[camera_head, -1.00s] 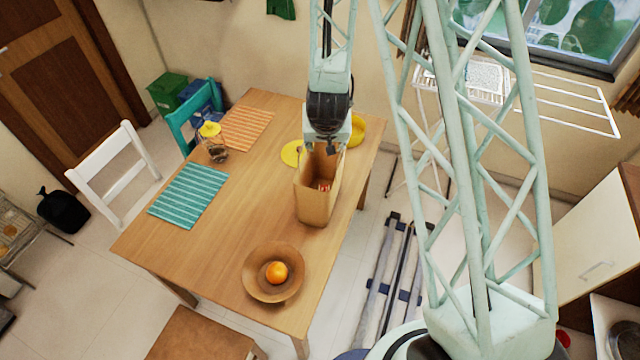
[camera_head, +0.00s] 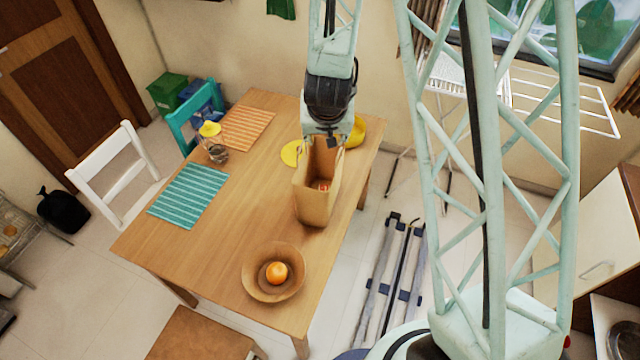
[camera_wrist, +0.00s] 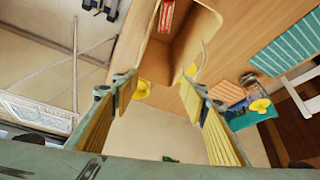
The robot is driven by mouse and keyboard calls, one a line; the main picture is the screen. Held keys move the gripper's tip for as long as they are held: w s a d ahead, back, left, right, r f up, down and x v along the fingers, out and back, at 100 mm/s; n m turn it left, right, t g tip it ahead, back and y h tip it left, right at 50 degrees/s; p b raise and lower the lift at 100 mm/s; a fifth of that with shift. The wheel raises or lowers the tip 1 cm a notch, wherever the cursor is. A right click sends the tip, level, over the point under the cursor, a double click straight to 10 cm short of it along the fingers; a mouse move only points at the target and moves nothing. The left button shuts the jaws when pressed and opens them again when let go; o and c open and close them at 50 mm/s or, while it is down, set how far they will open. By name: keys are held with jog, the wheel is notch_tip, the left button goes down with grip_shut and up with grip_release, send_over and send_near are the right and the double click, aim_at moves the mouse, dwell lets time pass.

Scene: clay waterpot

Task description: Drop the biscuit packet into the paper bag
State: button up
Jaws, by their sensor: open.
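The brown paper bag (camera_head: 312,208) stands upright and open on the wooden table. A small red-and-white item, apparently the biscuit packet (camera_head: 322,186), shows inside the bag; in the wrist view the packet (camera_wrist: 166,16) also shows within the bag walls (camera_wrist: 200,32). Its lower part is hidden or too small to make out. My gripper (camera_head: 323,142) is at the far end of the bag's mouth, above its rim. In the wrist view my gripper (camera_wrist: 160,90) has its two yellow-padded fingers spread wide with nothing between them.
The table (camera_head: 225,240) holds a wooden bowl (camera_head: 256,284) with an orange (camera_head: 277,272) in front, a yellow plate (camera_head: 291,153), a jar (camera_head: 216,152), a teal mat (camera_head: 188,195) and an orange mat (camera_head: 247,127). The table's middle left of the bag is clear.

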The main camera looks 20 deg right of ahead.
jog(key=shift+v, duration=2.5)
jog(key=shift+r, duration=0.15)
jog(key=s+a+r+n+y+b, duration=0.2)
jog(key=s+a+r+y+b, duration=0.15)
jog(key=s+r+b, duration=0.95)
jog(key=s+d+g+h+b, duration=0.1)
jog(key=s+d+b, duration=0.1)
jog(key=s, duration=1.1)
jog(key=s+d+n+h+b, duration=0.1)
jog(key=s+d+b, duration=0.2)
jog(key=s, duration=1)
jog(key=shift+f+g+b, duration=0.4)
jog(key=shift+b, duration=0.1)
